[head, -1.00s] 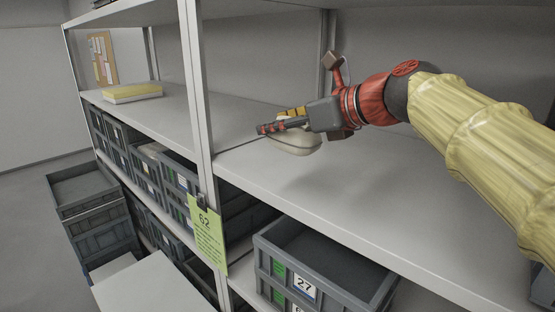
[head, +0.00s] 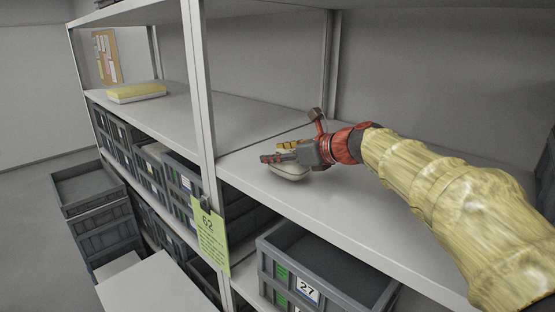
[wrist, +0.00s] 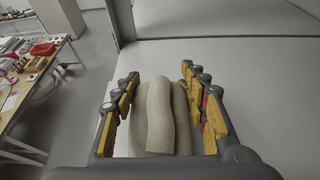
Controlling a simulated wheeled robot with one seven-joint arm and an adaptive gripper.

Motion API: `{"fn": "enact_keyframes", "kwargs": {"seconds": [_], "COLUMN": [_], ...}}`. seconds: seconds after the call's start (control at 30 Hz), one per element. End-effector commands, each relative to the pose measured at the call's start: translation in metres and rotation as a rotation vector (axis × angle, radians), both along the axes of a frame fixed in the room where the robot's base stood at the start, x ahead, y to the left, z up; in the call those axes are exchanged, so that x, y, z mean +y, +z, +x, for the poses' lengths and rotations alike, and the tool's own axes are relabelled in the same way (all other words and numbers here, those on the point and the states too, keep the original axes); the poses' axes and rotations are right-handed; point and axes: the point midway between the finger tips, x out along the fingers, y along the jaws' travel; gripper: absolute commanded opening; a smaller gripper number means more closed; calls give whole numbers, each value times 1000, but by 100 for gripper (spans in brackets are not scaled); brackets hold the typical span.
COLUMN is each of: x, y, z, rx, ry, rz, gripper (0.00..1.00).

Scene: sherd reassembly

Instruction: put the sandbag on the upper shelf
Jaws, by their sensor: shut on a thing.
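The sandbag (head: 290,172) is a pale beige cloth bag. In the head view it sits under my gripper (head: 280,152), at the surface of the upper shelf (head: 330,203); I cannot tell whether it touches the shelf. In the wrist view the sandbag (wrist: 160,118) lies between the yellow-padded fingers of my gripper (wrist: 166,105), bulging up in a fold. My gripper is shut on it. The bag's far side and underside are hidden.
A shelf post (head: 200,110) stands just left of my gripper, with a green tag (head: 211,238) on it. A yellow-topped pad (head: 137,92) lies further left on the shelf. Grey crates (head: 325,262) fill the level below. The shelf right of the bag is clear.

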Motion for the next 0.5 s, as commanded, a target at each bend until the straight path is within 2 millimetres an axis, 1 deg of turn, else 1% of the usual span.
{"fn": "enact_keyframes", "kwargs": {"seconds": [0.13, 0.5], "x": [0, 0], "y": [-11, -14], "z": [-1, 0], "rx": [-2, -3], "ry": [-1, -1], "rz": [2, 1], "gripper": [0, 0]}}
